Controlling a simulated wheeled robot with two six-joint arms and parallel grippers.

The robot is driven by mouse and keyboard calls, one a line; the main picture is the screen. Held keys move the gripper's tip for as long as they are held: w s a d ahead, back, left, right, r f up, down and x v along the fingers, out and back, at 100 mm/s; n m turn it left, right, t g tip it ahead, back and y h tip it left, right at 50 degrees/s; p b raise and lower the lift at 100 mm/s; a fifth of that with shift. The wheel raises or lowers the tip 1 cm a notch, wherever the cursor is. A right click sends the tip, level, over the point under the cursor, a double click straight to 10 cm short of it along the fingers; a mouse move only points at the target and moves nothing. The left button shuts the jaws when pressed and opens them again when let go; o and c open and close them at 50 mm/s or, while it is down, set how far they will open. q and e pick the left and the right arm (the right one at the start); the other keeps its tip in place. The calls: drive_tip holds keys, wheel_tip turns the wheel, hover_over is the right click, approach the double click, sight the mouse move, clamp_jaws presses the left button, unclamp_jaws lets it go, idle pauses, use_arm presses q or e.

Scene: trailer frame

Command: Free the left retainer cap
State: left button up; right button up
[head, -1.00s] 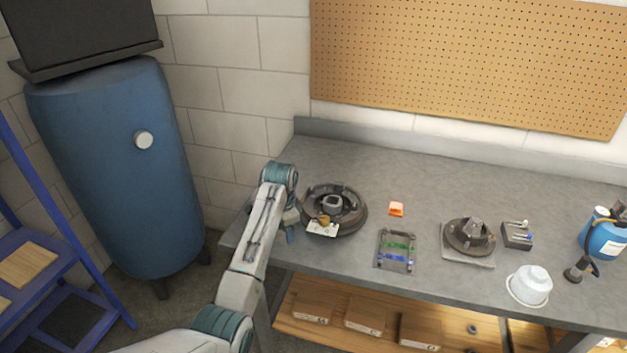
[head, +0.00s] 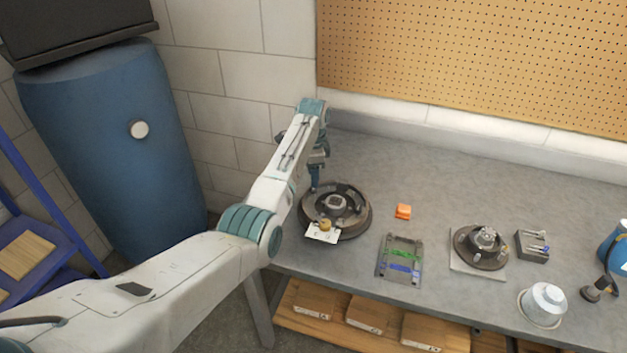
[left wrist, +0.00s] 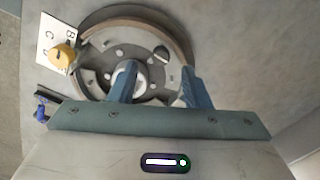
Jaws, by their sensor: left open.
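A round dark brake assembly (head: 350,222) with a raised hub (head: 337,203) lies on the left part of the bench. It also shows in the left wrist view (left wrist: 103,32), with a plate full of holes inside a brown rim. I cannot make out the left retainer cap for certain. My left gripper (head: 315,184) is above the far left edge of the assembly. In the left wrist view its two blue fingers (left wrist: 159,80) are apart over the assembly, with nothing seen held between them. The fingers and palm hide part of the assembly. My right gripper is not in view.
A brass-coloured knob (left wrist: 64,55) lies on a lettered white card (left wrist: 45,42) at the assembly's edge. Rightward are an orange piece (head: 403,211), a tray with green and blue strips (head: 400,273), a second hub assembly (head: 480,262) and a white cup (head: 545,302). The back of the bench (head: 450,165) is clear.

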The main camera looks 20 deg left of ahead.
sight(314, 190)
use_arm(q)
wheel_tip(314, 190, down, 4)
drive_tip(key=shift+w+r, duration=0.1)
drive_tip(key=shift+f+p, duration=0.3)
drive_tip(key=shift+f, duration=0.05)
drive_tip(key=shift+c, duration=0.3)
clamp_jaws()
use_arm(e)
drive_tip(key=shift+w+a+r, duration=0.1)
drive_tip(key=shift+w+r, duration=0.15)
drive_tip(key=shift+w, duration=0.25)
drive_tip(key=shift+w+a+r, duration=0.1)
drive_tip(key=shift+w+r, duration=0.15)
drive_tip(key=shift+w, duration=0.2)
